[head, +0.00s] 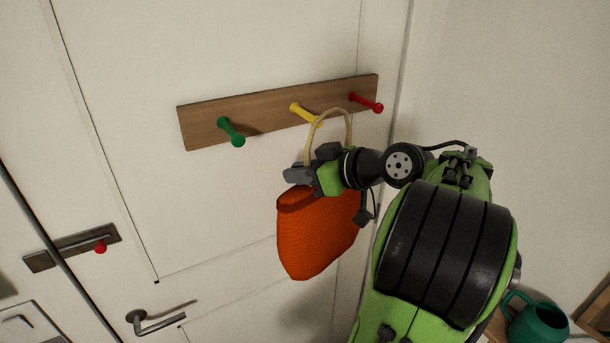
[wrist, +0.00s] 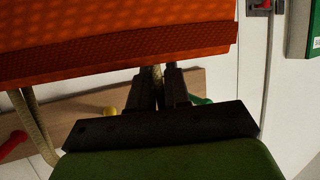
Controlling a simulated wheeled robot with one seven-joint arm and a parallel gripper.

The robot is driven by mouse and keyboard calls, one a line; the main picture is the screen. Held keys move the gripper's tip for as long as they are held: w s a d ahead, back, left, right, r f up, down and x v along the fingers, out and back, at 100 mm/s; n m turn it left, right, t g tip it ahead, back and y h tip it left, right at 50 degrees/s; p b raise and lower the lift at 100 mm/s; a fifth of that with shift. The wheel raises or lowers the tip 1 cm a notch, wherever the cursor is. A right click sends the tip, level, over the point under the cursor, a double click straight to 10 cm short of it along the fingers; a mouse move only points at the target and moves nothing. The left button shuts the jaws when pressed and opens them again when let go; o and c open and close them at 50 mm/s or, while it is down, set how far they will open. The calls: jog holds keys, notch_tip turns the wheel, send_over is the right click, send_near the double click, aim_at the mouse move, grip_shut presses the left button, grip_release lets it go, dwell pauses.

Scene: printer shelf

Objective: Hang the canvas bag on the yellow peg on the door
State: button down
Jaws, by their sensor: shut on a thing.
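The bag (head: 318,235) is orange with a beige rope handle (head: 347,112) looping up above it. My gripper (head: 298,174) is shut on one side of the handle, just above the bag's mouth; the wrist view shows the rope between the fingers (wrist: 160,82). The bag hangs below my gripper in front of the door. The yellow peg (head: 302,112) is the middle peg on a wooden board. The handle's upper left part overlaps the peg's tip in the head view; I cannot tell whether the loop is around it. The yellow peg (wrist: 110,111) also shows in the wrist view.
The wooden board (head: 265,121) also bears a green peg (head: 232,132) on the left and a red peg (head: 367,102) on the right. A metal door handle (head: 160,321) is lower left. A wall stands close on the right. A green mug (head: 538,322) is bottom right.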

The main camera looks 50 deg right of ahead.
jog(key=w+d+f, duration=0.2)
jog(key=w, duration=0.5)
jog(key=shift+w, duration=0.2)
dwell(0.6)
dwell(0.5)
jog(key=c, duration=1)
grip_release()
jog(key=shift+d, duration=0.1)
jog(key=p+v, duration=0.1)
jog(key=v, duration=1.5)
jog(key=shift+f, duration=0.15)
jog(key=shift+w, duration=0.2)
